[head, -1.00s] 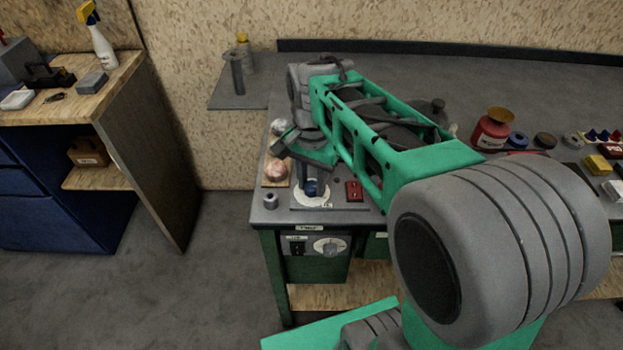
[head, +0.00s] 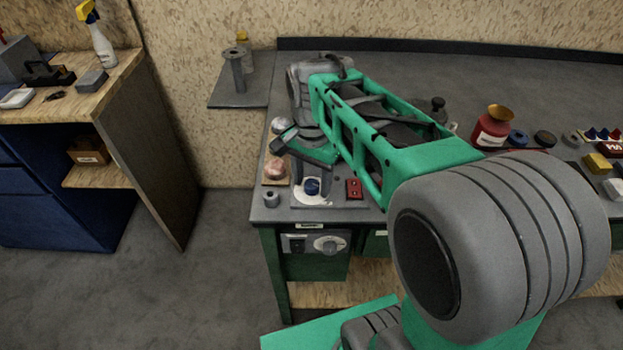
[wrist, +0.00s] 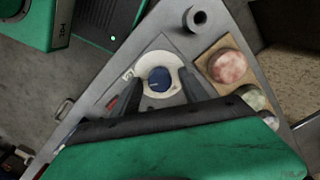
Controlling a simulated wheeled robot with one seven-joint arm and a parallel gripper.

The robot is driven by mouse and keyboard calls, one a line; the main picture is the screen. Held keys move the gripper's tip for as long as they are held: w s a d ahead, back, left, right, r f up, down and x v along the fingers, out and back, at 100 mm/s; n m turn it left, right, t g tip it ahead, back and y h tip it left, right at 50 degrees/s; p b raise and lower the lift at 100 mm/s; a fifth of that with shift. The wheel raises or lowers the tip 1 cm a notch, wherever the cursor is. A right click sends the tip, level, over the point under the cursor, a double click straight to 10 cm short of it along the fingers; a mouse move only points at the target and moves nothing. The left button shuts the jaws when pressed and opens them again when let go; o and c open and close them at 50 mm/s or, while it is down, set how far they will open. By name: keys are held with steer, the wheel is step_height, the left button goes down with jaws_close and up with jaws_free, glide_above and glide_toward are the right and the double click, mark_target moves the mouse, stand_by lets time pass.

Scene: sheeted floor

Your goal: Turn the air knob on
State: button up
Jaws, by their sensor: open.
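A blue round knob (head: 312,187) sits on a white disc (wrist: 171,64) on a grey plate at the bench's front left corner. I take it for the air knob; its label is too small to read. In the wrist view the knob (wrist: 158,79) shows a thin pale mark on its top. My gripper (wrist: 159,74) is open, pointing down, with one dark finger on each side of the knob and visible gaps. I cannot tell how high the fingertips are above the disc. In the head view my gripper (head: 313,180) partly covers the plate.
A red switch block (head: 354,189) stands right of the knob. A small grey cylinder (head: 271,199) and a pinkish ball (head: 274,169) on a wooden base stand left. The bench front carries a panel with a grey dial (head: 330,244). A red pot (head: 493,128) stands farther right.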

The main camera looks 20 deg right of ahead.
mark_target(312, 184)
steer(key=shift+r, duration=0.1)
step_height(312, 184, up, 8)
steer(key=shift+f, duration=0.15)
stand_by(0.4)
